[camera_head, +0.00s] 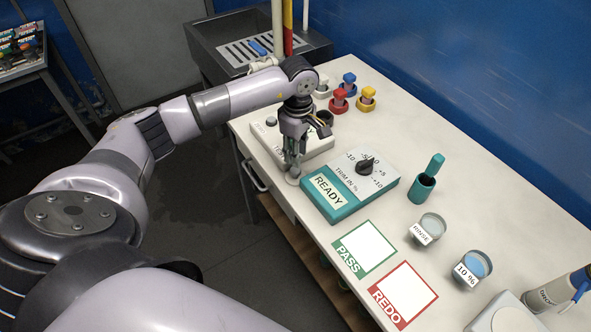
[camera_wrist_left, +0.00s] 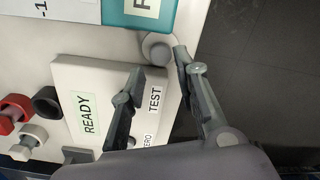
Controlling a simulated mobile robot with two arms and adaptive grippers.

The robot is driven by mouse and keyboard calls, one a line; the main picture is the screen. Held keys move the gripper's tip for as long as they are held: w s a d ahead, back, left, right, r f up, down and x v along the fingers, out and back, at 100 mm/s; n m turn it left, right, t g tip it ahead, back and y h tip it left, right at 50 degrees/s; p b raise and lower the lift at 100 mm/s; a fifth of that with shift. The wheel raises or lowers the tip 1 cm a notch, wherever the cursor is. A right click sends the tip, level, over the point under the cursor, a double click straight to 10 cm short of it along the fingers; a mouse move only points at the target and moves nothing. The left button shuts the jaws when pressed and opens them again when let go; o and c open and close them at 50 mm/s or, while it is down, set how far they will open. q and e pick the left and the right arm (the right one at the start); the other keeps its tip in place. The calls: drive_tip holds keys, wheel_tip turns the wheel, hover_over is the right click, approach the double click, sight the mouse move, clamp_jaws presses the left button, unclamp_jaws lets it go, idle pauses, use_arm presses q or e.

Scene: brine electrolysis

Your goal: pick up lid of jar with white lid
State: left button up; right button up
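A small jar with a white top (camera_head: 323,80) stands at the back of the white table, beside jars with blue, red and yellow tops. A white-topped piece also shows at the lower left of the left wrist view (camera_wrist_left: 30,138). My left gripper (camera_head: 292,174) points down at the table's left edge, away from these jars. In the left wrist view its two fingers (camera_wrist_left: 158,65) are spread with nothing between them. A small round grey-white disc (camera_wrist_left: 157,48) lies by the fingertips; I cannot tell whether it is a lid. My right gripper is out of view.
A white tester (camera_wrist_left: 75,72) lies under the left gripper, with a teal trim box (camera_head: 345,205) beside it. A teal holder (camera_head: 421,190), labelled dishes (camera_head: 433,225) and PASS and REDO mats (camera_head: 391,290) stand to the right. Bare table lies right of the jars.

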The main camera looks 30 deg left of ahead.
sight(295, 170)
use_arm(q)
wheel_tip(295, 170, down, 3)
drive_tip(key=shift+r+b, duration=0.1)
drive_tip(key=shift+b, duration=0.35)
drive_tip(key=f+b, duration=0.1)
drive_tip(key=f, duration=0.2)
drive_tip(key=f+b, duration=0.1)
drive_tip(key=f, duration=0.1)
drive_tip(key=shift+a+f+b, duration=0.25)
drive_tip(key=shift+a+b, duration=0.1)
drive_tip(key=shift+r, duration=0.1)
drive_tip(key=shift+c, duration=0.4)
drive_tip(key=c, duration=0.5)
